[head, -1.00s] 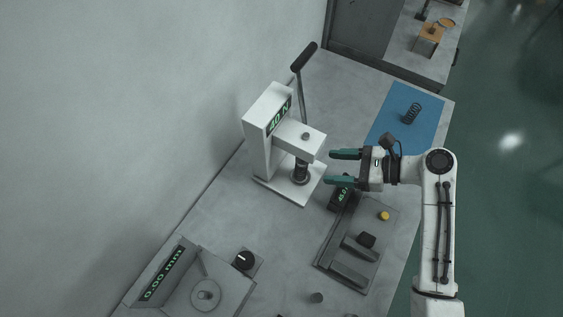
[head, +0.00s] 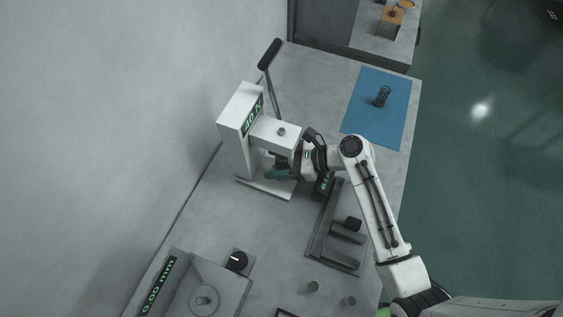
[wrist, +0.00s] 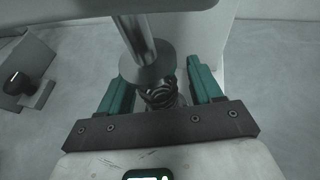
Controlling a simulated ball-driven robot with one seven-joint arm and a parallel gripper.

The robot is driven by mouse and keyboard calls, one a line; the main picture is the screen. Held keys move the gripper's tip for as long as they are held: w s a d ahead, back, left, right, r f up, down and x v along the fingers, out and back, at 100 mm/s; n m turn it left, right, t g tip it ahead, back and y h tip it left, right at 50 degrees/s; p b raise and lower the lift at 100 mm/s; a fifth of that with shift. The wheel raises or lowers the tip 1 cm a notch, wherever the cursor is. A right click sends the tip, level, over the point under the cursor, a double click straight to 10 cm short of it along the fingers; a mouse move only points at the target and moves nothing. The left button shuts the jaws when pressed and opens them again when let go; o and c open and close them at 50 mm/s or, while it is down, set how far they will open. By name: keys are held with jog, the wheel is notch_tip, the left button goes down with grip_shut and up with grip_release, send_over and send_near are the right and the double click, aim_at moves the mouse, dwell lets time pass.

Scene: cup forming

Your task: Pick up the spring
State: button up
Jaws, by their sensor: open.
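A dark coil spring (wrist: 160,95) stands under the round plunger of the white press (head: 238,130), partly hidden by the plunger and my gripper's body. My gripper (wrist: 158,85) is open, with one green finger on each side of the spring; I cannot tell whether either touches it. In the head view my gripper (head: 274,168) reaches in under the press head, which hides part of it. Another dark coil spring (head: 382,96) lies on the blue mat (head: 365,125) at the far right of the table, away from my gripper.
The press lever (head: 271,75) rises behind the press. A gauge with a green display (head: 160,285) and a black knob (head: 237,260) are at the lower left. The table between mat and press is clear.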

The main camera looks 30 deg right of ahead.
jog(key=c, duration=1.1)
jog(key=shift+r, duration=0.1)
